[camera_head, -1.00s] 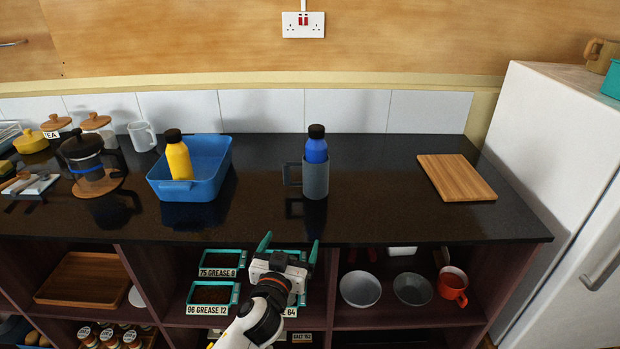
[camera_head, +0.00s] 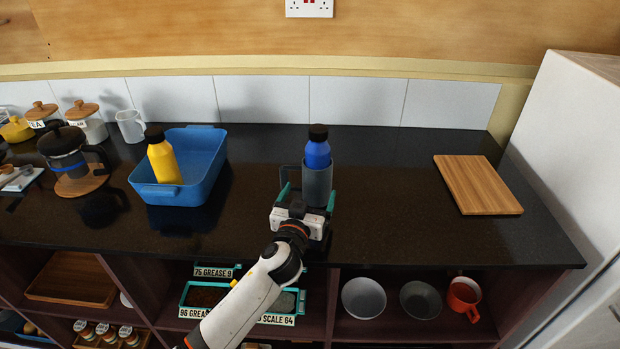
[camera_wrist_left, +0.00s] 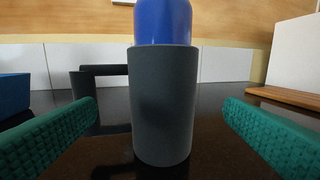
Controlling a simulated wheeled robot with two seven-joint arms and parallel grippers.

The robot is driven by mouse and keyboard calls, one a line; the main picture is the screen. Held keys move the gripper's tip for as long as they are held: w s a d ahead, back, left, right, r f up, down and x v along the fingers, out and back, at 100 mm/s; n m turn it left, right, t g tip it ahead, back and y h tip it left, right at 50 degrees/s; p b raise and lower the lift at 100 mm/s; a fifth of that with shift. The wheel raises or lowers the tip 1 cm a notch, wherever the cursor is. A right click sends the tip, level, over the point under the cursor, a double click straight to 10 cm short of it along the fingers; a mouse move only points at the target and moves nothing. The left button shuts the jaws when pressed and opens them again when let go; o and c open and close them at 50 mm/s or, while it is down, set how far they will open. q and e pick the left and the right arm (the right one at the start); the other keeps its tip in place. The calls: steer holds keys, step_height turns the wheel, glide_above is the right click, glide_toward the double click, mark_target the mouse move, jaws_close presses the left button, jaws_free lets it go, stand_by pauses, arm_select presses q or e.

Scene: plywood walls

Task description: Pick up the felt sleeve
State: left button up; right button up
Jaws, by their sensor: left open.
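The felt sleeve (camera_head: 318,184) is a dark grey cup-like holder with a handle on its left, standing upright on the black counter. A blue bottle (camera_head: 318,152) with a black cap stands in it. My left gripper (camera_head: 306,194) is open, with its teal fingers on either side of the sleeve. In the left wrist view the sleeve (camera_wrist_left: 164,105) stands between the two spread fingers, apart from both, with its handle near the left finger. The blue bottle (camera_wrist_left: 163,22) rises out of it. My right gripper is not in view.
A blue bin (camera_head: 205,160) with a yellow bottle (camera_head: 163,160) stands to the left on the counter. A wooden board (camera_head: 477,184) lies to the right. The counter between sleeve and board is clear. Bowls and a red mug (camera_head: 463,295) sit on the shelf below.

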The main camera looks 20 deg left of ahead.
mark_target(314, 186)
arm_select(q)
steer(key=shift+w, duration=0.6)
steer(key=shift+w+f, duration=0.1)
steer(key=shift+w, duration=0.6)
steer(key=w, duration=0.1)
steer(key=w+p, duration=0.1)
steer(key=w, duration=0.1)
steer(key=shift+w+r, duration=0.2)
steer(key=shift+r, duration=0.1)
steer(key=shift+w+a+f, duration=0.1)
steer(key=shift+w+f, duration=0.05)
steer(key=shift+w, duration=0.35)
steer(key=c, duration=1.1)
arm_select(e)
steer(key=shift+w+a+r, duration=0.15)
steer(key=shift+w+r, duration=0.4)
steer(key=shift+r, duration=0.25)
